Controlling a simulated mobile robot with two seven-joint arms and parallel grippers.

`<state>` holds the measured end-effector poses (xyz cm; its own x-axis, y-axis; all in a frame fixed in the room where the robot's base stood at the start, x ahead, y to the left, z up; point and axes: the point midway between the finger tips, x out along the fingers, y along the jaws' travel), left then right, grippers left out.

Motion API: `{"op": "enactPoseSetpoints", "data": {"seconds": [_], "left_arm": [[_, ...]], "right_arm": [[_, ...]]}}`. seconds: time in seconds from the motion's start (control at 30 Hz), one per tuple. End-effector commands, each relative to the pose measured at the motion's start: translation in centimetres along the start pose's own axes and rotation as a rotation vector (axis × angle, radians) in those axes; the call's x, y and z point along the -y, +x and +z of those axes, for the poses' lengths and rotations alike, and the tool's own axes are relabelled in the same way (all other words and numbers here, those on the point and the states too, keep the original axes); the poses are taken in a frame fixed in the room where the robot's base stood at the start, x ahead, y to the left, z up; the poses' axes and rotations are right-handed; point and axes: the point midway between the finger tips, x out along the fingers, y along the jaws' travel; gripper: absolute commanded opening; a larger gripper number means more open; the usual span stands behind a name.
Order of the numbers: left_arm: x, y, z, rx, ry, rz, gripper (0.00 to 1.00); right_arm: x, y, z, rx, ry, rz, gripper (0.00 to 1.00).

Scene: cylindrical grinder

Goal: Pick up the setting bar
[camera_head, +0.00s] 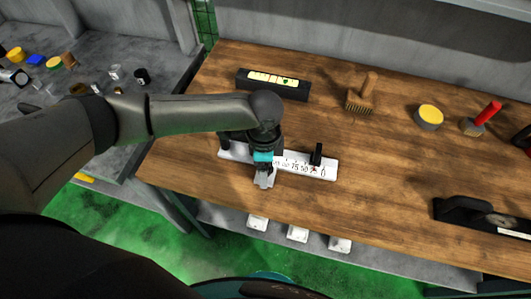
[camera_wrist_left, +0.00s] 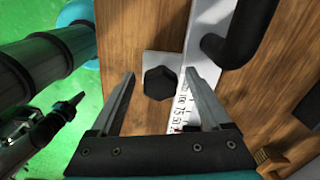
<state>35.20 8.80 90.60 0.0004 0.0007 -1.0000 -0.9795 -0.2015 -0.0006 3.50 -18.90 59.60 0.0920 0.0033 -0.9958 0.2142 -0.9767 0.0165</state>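The setting bar (camera_head: 328,171) is a long white bar with black numbers, lying on the wooden bench near its front edge. A black upright part stands near each end. My left gripper (camera_head: 264,180) is over the bar's middle and hides part of it. In the left wrist view the left gripper (camera_wrist_left: 159,75) is open, its fingers apart. A black hexagonal knob on a white plate of the bar (camera_wrist_left: 203,68) shows between and beyond the fingertips; I cannot tell whether they touch it. A dark shape at the lower left of the wrist view may be my right gripper.
A black box with a light strip (camera_head: 273,84), a brush (camera_head: 361,95), a yellow-topped tin (camera_head: 429,117) and a red-handled brush (camera_head: 482,119) stand further back. A black tool (camera_head: 473,216) lies at the right. White sockets (camera_head: 298,233) sit below the front edge.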

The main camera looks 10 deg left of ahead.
Motion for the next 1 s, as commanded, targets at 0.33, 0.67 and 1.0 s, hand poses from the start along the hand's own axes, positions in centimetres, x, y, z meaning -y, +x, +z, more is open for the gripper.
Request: {"op": "enactPoseSetpoints", "data": {"seconds": [0.33, 0.67, 1.0], "left_arm": [[-0.01, -0.03, 0.00, 0.000, 0.000, 0.000, 0.40], [-0.01, -0.03, 0.00, 0.000, -0.001, 0.001, 0.03], [-0.01, -0.04, 0.01, 0.000, -0.001, 0.001, 0.00]], "right_arm": [[0.02, 0.00, 0.01, 0.000, 0.000, 0.000, 0.00], [0.01, 0.00, 0.03, 0.000, 0.001, 0.000, 0.00], [0.01, 0.00, 0.04, 0.000, 0.002, 0.000, 0.00]]}}
